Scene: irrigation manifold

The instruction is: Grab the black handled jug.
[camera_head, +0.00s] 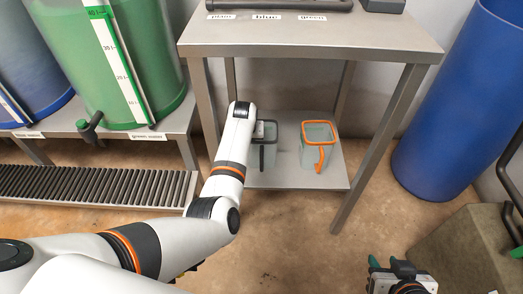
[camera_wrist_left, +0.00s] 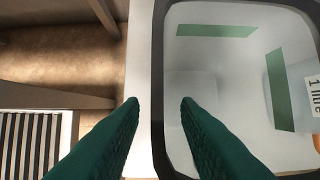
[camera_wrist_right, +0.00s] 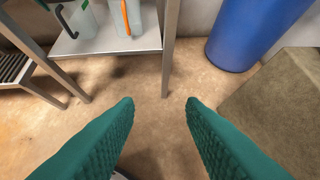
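The black-handled jug (camera_head: 270,131) stands on the lower shelf of the steel table, partly hidden by my left arm. Its black handle (camera_head: 262,158) faces the front. In the left wrist view I look down into the clear jug (camera_wrist_left: 205,95), which has a dark rim and green strips. My left gripper (camera_wrist_left: 158,104) is open, with its fingertips on either side of the jug's left rim in that view; I cannot tell whether they touch it. In the head view its fingers are hidden. My right gripper (camera_wrist_right: 160,104) is open and empty over the floor, far from the jug.
A jug with an orange rim and handle (camera_head: 318,146) stands just right on the same shelf (camera_head: 290,180). Table legs (camera_head: 385,140) flank the shelf. A green tank (camera_head: 140,60) is at left, a blue barrel (camera_head: 440,120) and a stone-like block (camera_head: 460,250) at right.

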